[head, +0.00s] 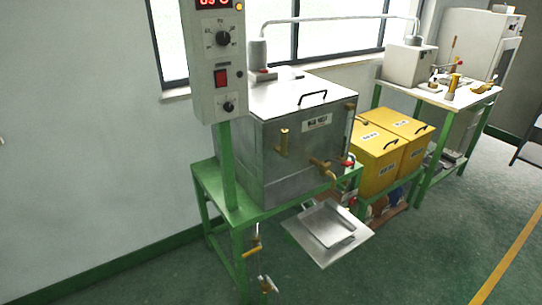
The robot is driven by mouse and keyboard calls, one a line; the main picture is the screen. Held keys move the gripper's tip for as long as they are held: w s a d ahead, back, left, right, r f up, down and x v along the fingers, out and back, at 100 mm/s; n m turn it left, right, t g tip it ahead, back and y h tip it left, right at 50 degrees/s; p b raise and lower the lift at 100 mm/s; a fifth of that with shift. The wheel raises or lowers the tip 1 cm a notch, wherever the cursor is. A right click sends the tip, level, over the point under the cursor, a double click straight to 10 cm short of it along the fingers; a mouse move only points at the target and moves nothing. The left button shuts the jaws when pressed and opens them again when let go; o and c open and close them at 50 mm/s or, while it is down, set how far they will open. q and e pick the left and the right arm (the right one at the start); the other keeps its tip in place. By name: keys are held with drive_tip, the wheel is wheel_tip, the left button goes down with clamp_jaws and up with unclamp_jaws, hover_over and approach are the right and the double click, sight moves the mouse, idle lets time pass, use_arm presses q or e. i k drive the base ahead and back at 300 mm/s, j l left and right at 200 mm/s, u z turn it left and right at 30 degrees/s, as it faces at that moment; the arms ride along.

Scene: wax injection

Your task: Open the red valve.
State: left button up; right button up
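A metal tank (290,150) stands on a green frame (214,190) in the middle of the head view. A small red part (348,161) shows at its lower right side, close to the brass tap (323,166). Another small red part (266,75) is on the tank's top at the foot of the pipe. Both are too small to tell which is the red valve or whether it is open. A brass fitting (283,143) is on the tank's front. Neither of my grippers is in view.
A control box (214,60) on a green post is at the tank's left. A metal tray (328,224) juts out below the tap. Yellow bins (378,158) and a white-topped table (437,93) are to the right. The green floor (400,265) in front is clear.

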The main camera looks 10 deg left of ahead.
sight(352, 201)
drive_tip(key=k+j, duration=0.1)
drive_tip(key=j, duration=0.3)
drive_tip(key=k+j+z, duration=0.1)
drive_tip(key=j, duration=0.3)
drive_tip(key=k+j, duration=0.1)
drive_tip(key=j, duration=0.3)
drive_tip(key=i+l+u, duration=0.15)
drive_tip(key=u, duration=0.3)
drive_tip(key=i+l+u, duration=0.1)
drive_tip(key=l+u, duration=0.35)
drive_tip(key=i+l+u, duration=0.2)
drive_tip(key=l, duration=0.7)
drive_tip(key=l+u, duration=0.2)
drive_tip(key=l, duration=0.7)
